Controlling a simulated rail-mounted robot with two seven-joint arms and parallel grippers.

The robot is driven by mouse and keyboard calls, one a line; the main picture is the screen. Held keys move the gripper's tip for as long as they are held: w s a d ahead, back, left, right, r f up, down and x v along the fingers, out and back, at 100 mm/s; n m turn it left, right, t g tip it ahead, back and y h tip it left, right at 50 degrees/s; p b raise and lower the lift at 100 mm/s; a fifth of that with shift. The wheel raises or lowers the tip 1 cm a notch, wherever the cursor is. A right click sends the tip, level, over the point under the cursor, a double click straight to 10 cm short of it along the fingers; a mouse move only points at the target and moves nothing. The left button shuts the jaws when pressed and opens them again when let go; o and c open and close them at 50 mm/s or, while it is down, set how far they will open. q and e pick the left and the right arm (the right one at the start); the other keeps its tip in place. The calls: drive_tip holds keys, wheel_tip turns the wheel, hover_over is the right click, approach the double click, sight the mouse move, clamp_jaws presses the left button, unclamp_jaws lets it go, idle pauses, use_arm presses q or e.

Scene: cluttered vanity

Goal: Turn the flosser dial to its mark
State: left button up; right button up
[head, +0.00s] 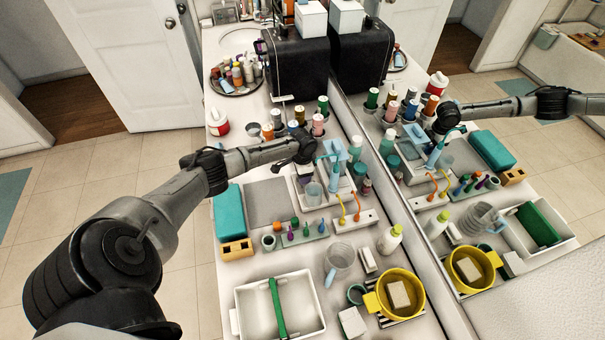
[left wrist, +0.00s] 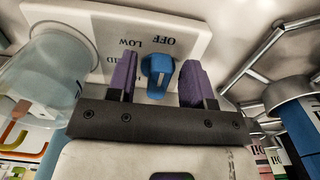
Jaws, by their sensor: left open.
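The flosser's white base (head: 341,190) stands on the vanity top in the head view, with a light blue handle piece (head: 335,150) on it. In the left wrist view its white panel (left wrist: 110,25) carries upside-down lettering, with OFF and LOW readable and other labels partly covered. The blue dial (left wrist: 159,75) sits on this panel and has a pale line on its face. My left gripper (left wrist: 160,80) is open, with its purple fingers on either side of the dial; I cannot tell whether they touch it. In the head view the left gripper (head: 303,167) is at the flosser's near left side, its fingertips hard to see.
A clear cup (head: 313,193) is beside the gripper and also shows in the left wrist view (left wrist: 45,90). Bottles (head: 318,124) stand behind. A mirror borders the right and reflects my arm. A holder (head: 355,221), tumbler (head: 340,258), yellow pot (head: 420,300) and white tray (head: 240,322) are in front.

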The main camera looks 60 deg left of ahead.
use_arm(q)
wheel_tip(320, 180, up, 14)
idle(0.6)
drive_tip(key=shift+f, duration=0.1)
idle(0.6)
